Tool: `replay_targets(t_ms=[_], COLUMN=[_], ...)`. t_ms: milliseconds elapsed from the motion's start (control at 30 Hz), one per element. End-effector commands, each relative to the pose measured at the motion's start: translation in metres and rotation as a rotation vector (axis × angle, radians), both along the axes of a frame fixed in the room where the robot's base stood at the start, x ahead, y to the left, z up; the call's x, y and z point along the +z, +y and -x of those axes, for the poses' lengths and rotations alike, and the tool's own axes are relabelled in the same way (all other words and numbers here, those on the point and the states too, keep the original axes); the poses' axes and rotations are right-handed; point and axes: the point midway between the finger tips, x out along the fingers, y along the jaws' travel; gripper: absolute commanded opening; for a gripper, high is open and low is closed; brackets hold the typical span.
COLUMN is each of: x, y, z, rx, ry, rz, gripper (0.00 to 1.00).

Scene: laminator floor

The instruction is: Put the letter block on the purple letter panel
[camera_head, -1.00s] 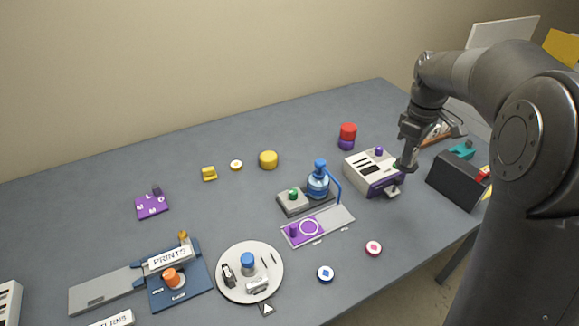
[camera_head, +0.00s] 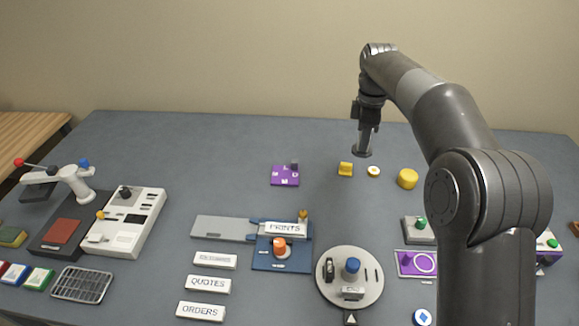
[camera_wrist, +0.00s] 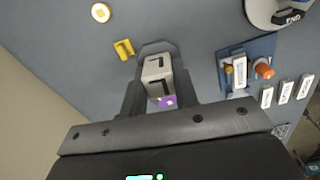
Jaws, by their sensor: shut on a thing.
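The purple letter panel (camera_head: 284,177) lies flat on the table left of my gripper in the head view. It bears small white letters, and a dark grey piece (camera_head: 294,165) stands at its back right corner. My gripper (camera_head: 363,152) is raised above the table near the yellow block. In the wrist view its fingers are shut on a grey letter block (camera_wrist: 157,72) with a dark mark on its face. A small part of the purple panel (camera_wrist: 168,102) shows beyond the block there; the fingers hide the rest.
The blue PRINTS fixture (camera_head: 281,254) and a round turntable (camera_head: 349,280) are nearer the front. The table around the panel is mostly clear.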

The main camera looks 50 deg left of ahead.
Motion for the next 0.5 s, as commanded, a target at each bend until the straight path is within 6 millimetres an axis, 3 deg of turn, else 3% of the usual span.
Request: replay_targets(t_ms=[100, 300, 500], x=[-0.002, -0.006, -0.032], y=[0.029, 0.058, 0.057], z=[0.022, 0.047, 0.047], rx=[0.069, 0.143, 0.142], ry=[0.001, 0.004, 0.006], rz=[-0.003, -0.006, -0.004], gripper=[0.00, 0.00, 0.00])
